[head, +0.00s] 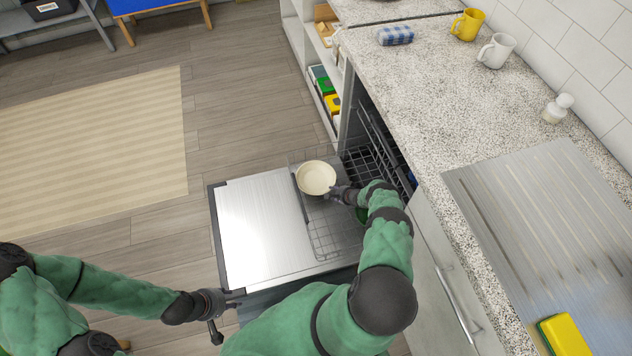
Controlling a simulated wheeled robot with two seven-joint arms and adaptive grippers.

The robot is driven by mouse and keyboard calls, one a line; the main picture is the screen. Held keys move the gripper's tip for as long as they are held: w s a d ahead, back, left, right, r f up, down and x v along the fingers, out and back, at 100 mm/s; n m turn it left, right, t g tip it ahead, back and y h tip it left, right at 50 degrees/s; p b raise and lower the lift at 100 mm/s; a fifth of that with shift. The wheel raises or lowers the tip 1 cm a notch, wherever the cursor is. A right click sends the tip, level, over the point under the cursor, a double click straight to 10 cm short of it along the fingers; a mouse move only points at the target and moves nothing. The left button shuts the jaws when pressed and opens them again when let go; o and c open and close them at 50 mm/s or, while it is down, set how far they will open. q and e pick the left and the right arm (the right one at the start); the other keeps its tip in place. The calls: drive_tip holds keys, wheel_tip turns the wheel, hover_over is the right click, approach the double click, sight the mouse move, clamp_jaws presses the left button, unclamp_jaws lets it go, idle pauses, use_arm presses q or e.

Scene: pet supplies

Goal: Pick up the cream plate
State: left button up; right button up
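The cream plate (316,176) is round and shallow. It shows above the far end of the open dishwasher door, by the wire rack. I cannot tell whether it rests on the rack or is held above it. My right gripper (334,192) is at the plate's right-hand near rim, apparently touching it. Its fingers are small and dark here, so I cannot tell whether they are closed on the rim. My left gripper (227,314) is open and empty, beside the near left corner of the door, well away from the plate.
The open dishwasher door (255,225) lies flat, with a wire rack (325,240) over its right part. The speckled counter (440,110) runs along the right, holding a yellow mug (467,24), a white mug (496,50) and a sponge (563,336).

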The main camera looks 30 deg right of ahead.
drive_tip(key=shift+b+x, duration=0.65)
drive_tip(key=shift+x, duration=0.4)
drive_tip(key=b+x, duration=0.3)
drive_tip(key=b, duration=0.1)
drive_tip(key=shift+f, duration=0.35)
drive_tip(key=shift+b+x, duration=0.8)
drive_tip(key=shift+w+r, duration=0.1)
drive_tip(key=shift+r, duration=0.05)
clamp_jaws()
